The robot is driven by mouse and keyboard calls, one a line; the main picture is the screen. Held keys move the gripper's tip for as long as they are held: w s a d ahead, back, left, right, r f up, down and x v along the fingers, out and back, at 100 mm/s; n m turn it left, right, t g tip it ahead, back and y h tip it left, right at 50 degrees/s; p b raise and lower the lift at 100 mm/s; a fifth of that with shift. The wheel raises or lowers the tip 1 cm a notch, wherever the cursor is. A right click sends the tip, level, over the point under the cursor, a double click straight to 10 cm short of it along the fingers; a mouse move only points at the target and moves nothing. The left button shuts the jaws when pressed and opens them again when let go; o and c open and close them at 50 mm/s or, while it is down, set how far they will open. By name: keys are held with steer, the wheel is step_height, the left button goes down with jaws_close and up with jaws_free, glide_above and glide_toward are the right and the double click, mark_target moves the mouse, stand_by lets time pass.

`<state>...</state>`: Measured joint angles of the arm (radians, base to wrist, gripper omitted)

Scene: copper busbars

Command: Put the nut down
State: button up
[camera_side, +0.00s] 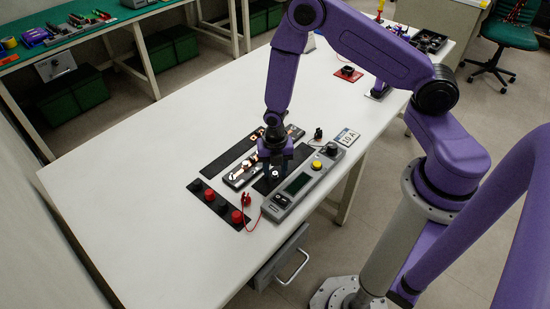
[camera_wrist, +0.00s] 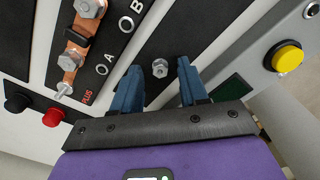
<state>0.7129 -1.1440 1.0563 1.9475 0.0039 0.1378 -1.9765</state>
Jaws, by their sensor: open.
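A small silver nut (camera_wrist: 160,68) lies on a black mat (camera_wrist: 190,30) in the wrist view. My gripper (camera_wrist: 159,72) is open, with one blue finger on each side of the nut and a gap to each. To the left, a copper busbar (camera_wrist: 72,58) with silver bolts sits on a board marked A, B and PLUS. A threaded stud (camera_wrist: 64,89) sticks out at its near end.
A grey meter box (camera_side: 302,187) with a yellow button (camera_side: 317,165) stands close to the right of my gripper. A strip with red and black knobs (camera_side: 218,203) lies to the front left. A "10 A" card (camera_side: 346,138) lies behind. The table's left part is clear.

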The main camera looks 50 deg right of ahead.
mark_target(275, 173)
step_height(275, 173, up, 12)
steer(key=s+a+r+m, duration=0.4)
steer(key=s+r+m, duration=0.3)
steer(key=s+r, duration=0.45)
steer(key=s+d+r+m, duration=0.2)
steer(key=s+m, duration=0.2)
steer(key=s, duration=0.2)
steer(key=s+d+r+m, duration=0.1)
steer(key=s+r+m, duration=0.2)
steer(key=s, duration=0.3)
steer(key=shift+s+d+r+m, duration=0.15)
steer(key=shift+d+r+m, duration=0.2)
steer(key=shift+m, duration=0.15)
